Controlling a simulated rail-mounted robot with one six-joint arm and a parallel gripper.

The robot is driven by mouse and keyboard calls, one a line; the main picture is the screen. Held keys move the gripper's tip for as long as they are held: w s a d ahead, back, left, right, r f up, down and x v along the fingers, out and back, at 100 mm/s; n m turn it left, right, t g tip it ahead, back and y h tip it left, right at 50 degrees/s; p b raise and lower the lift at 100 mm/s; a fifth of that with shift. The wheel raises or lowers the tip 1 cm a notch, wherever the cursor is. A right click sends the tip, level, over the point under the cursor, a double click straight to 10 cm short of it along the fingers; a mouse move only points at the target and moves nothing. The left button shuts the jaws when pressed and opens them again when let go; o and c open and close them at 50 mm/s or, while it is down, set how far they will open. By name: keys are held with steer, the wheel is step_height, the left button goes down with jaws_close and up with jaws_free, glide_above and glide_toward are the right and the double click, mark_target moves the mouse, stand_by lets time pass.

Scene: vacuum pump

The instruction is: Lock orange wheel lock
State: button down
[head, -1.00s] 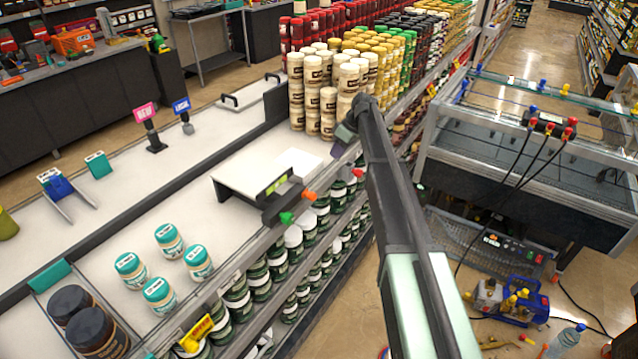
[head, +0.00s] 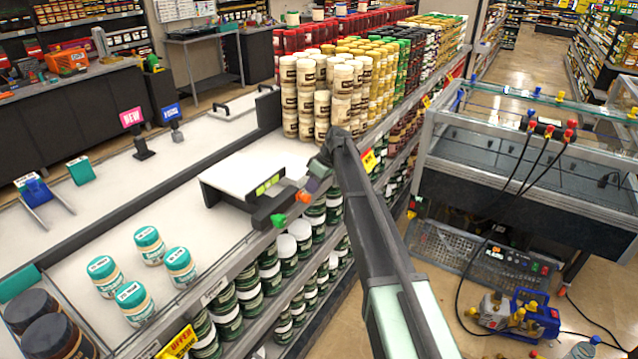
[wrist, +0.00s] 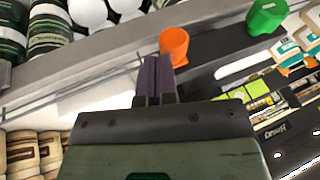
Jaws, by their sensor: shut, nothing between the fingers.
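The orange wheel lock (head: 303,196) is a small orange knob at the right end of a dark box on the front edge of the white counter. In the wrist view the orange wheel lock (wrist: 174,42) is just beyond my fingertips. My gripper (head: 314,184) is shut and empty, just beside the knob at its upper right. In the wrist view the purple fingers of my gripper (wrist: 158,68) lie together, their tips close to the knob's lower edge. I cannot tell whether they touch it.
A green knob (head: 278,220) sits on the same dark box (head: 262,214), left of the orange one. White-lidded jars (head: 300,232) fill the shelf below, and cream jars (head: 340,95) stand stacked behind my gripper. A white panel (head: 255,170) lies on the counter.

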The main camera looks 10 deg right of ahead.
mark_target(306, 199)
steer(key=shift+s+a, duration=0.1)
steer(key=s+a, duration=0.2)
steer(key=s, duration=0.1)
steer(key=shift+a, duration=0.4)
steer(key=shift+w, duration=0.1)
steer(key=w+d+p+v, duration=0.1)
steer(key=w+p+v, duration=0.1)
steer(key=p+v, duration=0.9)
steer(key=shift+w+d+r, duration=0.25)
steer(key=shift+d+r, duration=0.25)
steer(key=shift+r, duration=0.1)
